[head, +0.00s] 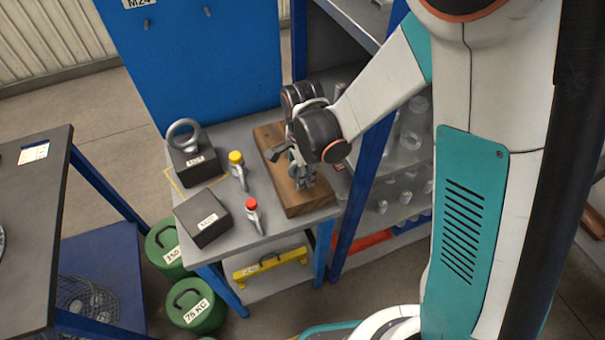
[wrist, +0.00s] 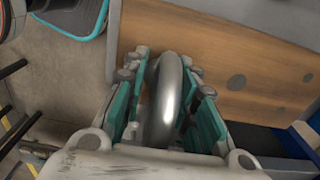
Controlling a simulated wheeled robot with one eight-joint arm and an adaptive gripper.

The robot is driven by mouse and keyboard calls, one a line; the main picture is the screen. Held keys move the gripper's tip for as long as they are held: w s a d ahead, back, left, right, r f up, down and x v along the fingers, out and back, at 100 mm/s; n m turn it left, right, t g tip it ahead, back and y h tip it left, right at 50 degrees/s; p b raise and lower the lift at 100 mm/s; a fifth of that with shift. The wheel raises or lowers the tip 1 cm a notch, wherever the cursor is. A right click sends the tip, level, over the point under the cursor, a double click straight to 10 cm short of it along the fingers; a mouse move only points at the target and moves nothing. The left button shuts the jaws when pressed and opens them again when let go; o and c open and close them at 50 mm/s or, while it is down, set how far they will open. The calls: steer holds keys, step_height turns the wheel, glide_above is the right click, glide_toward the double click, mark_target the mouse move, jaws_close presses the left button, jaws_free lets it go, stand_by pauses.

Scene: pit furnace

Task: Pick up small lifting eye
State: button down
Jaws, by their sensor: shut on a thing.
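The small lifting eye (wrist: 168,100) is a smooth grey metal ring, seen in the wrist view between the teal pads of my gripper (wrist: 165,80). My gripper is shut on it, with a finger on either side of the ring. The lower end of the ring is hidden behind my wrist. In the head view my gripper (head: 302,178) points down over the wooden board (head: 316,200). My arm hides most of the eye there, and I cannot tell whether it is clear of the board.
Left of the board, a larger lifting eye (head: 184,134) stands on a dark block (head: 195,167). A second dark block (head: 205,218), a yellow-topped item (head: 237,167) and a red-topped item (head: 253,212) share the grey table (head: 272,226). A blue-framed shelf (head: 346,205) stands close on the right.

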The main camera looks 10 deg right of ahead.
step_height(320, 180, up, 18)
steer(key=p, duration=1.1)
steer(key=shift+r, duration=0.2)
